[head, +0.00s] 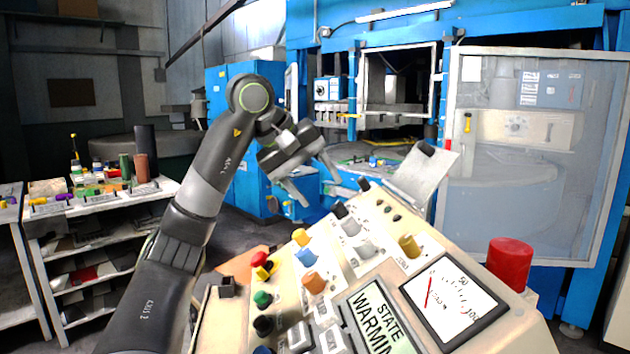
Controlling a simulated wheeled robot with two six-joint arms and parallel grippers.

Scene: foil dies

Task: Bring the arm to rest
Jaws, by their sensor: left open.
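My left arm comes in from the lower left and rises in front of the control panel. My left gripper (321,188) is open and empty, with its two fingers spread and pointing down to the right. It is in the air above the far left end of the slanted control panel (335,258). I see nothing between the fingers. My right gripper does not show.
The panel carries several coloured knobs, a large red button (510,262), a dial gauge (453,300) and a screen (382,325) reading "STATE WARMIN". Behind stands a blue machine (250,130) with a glazed door (535,200). A cluttered shelf bench (95,200) stands left.

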